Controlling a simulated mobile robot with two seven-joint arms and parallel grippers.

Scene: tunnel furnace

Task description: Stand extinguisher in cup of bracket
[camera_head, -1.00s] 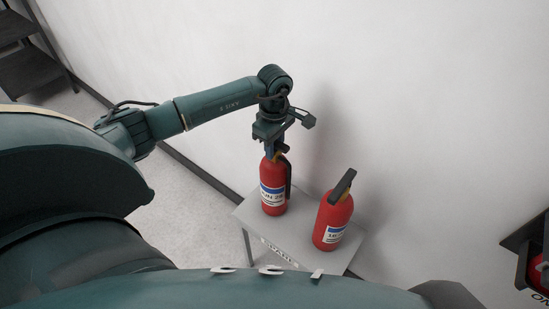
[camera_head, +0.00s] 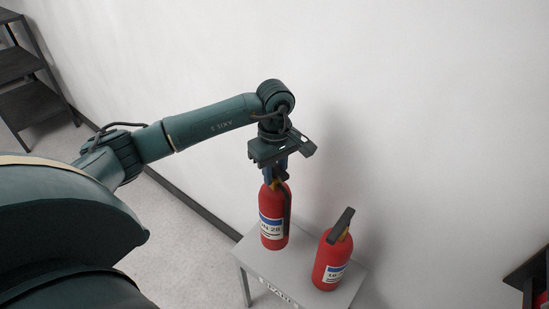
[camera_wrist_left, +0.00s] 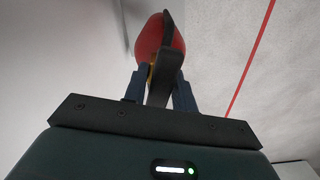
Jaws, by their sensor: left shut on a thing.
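My left gripper (camera_head: 275,174) is shut on the top handle of a red extinguisher (camera_head: 272,217) with a white and blue label. The extinguisher hangs upright over or on the left part of a small grey table; a small gap beneath is hard to tell. In the left wrist view its red body (camera_wrist_left: 158,38) and black handle (camera_wrist_left: 163,78) lie between my blue fingers (camera_wrist_left: 160,95). At the right edge of the head view a dark frame (camera_head: 527,270), possibly the bracket, is cut off, with something red in it. Its cup is not clearly visible. My right gripper is not in view.
A second red extinguisher (camera_head: 329,265) stands on the grey table (camera_head: 252,261), right of the held one. The white wall rises close behind the table. A dark shelf (camera_head: 30,103) stands at the far left. A red line (camera_wrist_left: 252,60) crosses the floor in the wrist view.

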